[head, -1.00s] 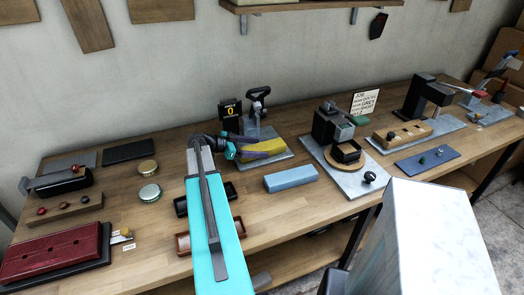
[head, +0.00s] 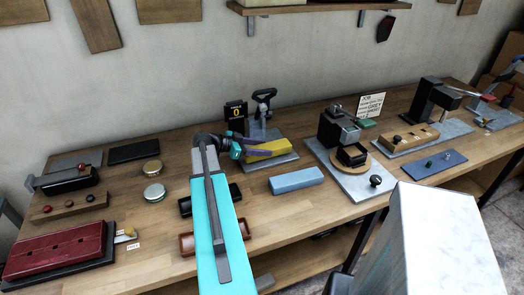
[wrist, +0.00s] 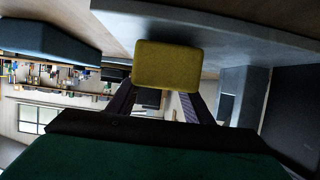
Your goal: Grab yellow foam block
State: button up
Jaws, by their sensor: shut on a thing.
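The yellow foam block (head: 270,148) is at the grey plate of the clamp station at the back middle of the bench. My gripper (head: 259,147) reaches it from the left, with its dark purple fingers on the block. In the wrist view the block's yellow end (wrist: 168,65) fills the space between the fingers of my gripper (wrist: 160,92), which are shut on it. The block hides the fingertips there. I cannot tell whether the block touches the plate.
The grey plate (head: 284,159) carries a black upright clamp (head: 263,103) and a black sign with a yellow 0 (head: 236,113) behind the block. A blue block (head: 296,180) lies in front. Brown and black trays (head: 187,244) lie beside my arm. A vise station (head: 340,130) stands right.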

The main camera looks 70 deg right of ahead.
jog(key=shift+r+b, duration=0.7)
jog(key=shift+r, duration=0.65)
jog(key=s+a+b, duration=0.2)
jog(key=s, duration=0.5)
jog(key=s+a+r+b, duration=0.1)
jog(key=s+a+b, duration=0.1)
jog(key=s, duration=0.6)
jog(key=shift+s+a+r, duration=0.2)
jog(key=shift+a+r, duration=0.05)
jog(key=shift+r, duration=0.05)
jog(key=shift+r, duration=0.1)
